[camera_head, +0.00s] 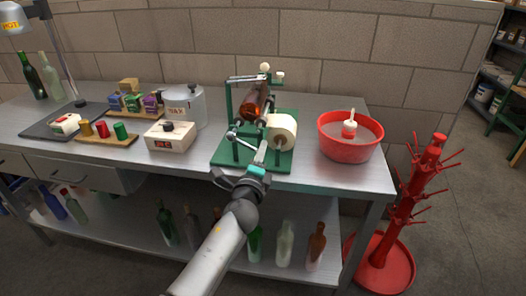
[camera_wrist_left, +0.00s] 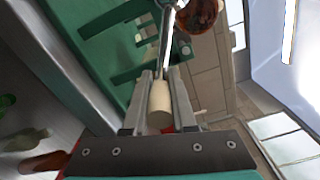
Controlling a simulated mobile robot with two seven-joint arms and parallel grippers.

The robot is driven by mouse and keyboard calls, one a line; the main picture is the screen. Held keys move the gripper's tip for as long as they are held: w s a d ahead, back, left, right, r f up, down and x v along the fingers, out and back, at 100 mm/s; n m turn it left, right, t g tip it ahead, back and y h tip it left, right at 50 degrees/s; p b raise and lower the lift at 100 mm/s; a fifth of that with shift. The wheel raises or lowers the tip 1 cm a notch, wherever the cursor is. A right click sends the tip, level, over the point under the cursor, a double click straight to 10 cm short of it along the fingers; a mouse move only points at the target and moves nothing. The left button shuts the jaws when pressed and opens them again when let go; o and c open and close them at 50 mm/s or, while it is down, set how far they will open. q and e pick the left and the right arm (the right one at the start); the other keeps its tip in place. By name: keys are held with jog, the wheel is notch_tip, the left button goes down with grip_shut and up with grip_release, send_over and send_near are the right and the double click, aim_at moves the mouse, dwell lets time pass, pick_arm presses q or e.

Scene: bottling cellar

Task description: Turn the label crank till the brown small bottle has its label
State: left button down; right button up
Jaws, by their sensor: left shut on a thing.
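The green labelling machine (camera_head: 222,158) stands on the steel bench. The brown small bottle (camera_head: 254,106) lies in it, showing brown glass; I cannot make out a label on it. A cream label roll (camera_head: 282,131) sits beside the bottle at the right. My left gripper (camera_head: 259,163) is at the machine's front edge. In the left wrist view my left gripper (camera_wrist_left: 160,85) is shut on the cream crank handle (camera_wrist_left: 159,104), which sits between the two fingers at the end of a metal rod. The bottle's round end (camera_wrist_left: 201,14) shows above it. My right gripper is out of view.
A red bottle tree (camera_head: 405,205) stands on the floor at right. Several bottles stand on the lower shelf.

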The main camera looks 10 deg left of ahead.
pick_arm(q)
jog(key=shift+a+f+m, duration=0.15)
jog(key=shift+f+m, duration=0.15)
jog(key=shift+m, duration=0.1)
jog(key=shift+a+f, duration=0.1)
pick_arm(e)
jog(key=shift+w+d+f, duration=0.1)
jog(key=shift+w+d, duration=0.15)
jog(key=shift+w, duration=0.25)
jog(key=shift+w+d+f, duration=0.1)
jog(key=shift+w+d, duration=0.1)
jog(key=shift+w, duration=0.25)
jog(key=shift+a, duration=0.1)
pick_arm(q)
jog(key=c, duration=1.1)
grip_release()
jog(key=o, duration=0.4)
jog(key=shift+c, duration=0.2)
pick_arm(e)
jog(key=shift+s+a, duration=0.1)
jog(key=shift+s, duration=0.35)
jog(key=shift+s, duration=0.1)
